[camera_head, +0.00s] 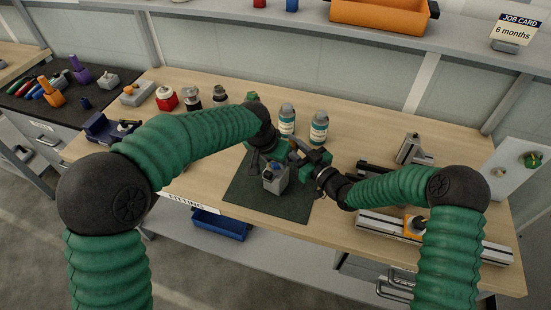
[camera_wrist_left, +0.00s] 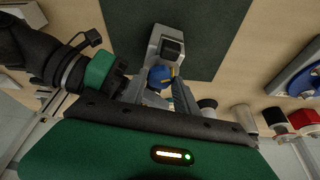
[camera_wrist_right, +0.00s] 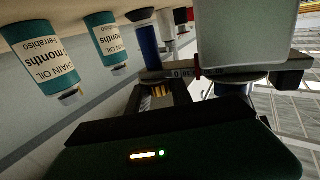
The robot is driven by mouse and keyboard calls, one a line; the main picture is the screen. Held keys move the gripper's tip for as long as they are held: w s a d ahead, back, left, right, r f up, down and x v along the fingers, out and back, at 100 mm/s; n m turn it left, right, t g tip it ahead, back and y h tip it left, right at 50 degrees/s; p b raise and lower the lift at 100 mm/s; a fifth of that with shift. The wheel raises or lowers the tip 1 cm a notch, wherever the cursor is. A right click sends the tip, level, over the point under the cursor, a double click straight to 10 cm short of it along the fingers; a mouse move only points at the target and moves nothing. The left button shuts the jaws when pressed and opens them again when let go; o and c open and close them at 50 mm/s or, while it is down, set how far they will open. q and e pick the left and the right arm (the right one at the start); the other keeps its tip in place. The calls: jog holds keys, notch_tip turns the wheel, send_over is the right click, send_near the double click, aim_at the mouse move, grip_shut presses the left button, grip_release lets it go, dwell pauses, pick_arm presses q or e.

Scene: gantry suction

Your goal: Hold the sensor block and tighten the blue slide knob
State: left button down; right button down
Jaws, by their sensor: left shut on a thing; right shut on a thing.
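The grey sensor block (camera_head: 275,180) stands on the dark green mat in the head view. It also shows in the left wrist view (camera_wrist_left: 153,44), with a dark square on its top. The blue slide knob (camera_wrist_left: 158,74), with a yellow mark, sits at the block's near end, between the fingers of my left gripper (camera_wrist_left: 158,88). My left gripper is shut on the knob. In the right wrist view the block (camera_wrist_right: 245,30) fills the upper right.
Two oil bottles (camera_head: 287,120) (camera_head: 319,128) stand just behind the grippers. Several fittings, including a red one (camera_head: 166,98), line the back left. A metal rail (camera_head: 380,222) lies at the right. The dark mat (camera_head: 250,190) has clear room in front.

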pick_arm(q)
jog(key=c, duration=0.9)
grip_release()
jog(key=shift+c, duration=0.2)
pick_arm(e)
jog(key=c, duration=1.1)
grip_release()
pick_arm(q)
jog(key=v, duration=1.2)
pick_arm(e)
jog(key=shift+o, duration=0.2)
pick_arm(q)
jog(key=shift+f, duration=0.1)
pick_arm(e)
jog(key=v, duration=1.2)
pick_arm(q)
jog(key=shift+s+f, duration=0.1)
pick_arm(e)
jog(key=shift+s+a+f, duration=0.1)
jog(key=shift+f, duration=0.05)
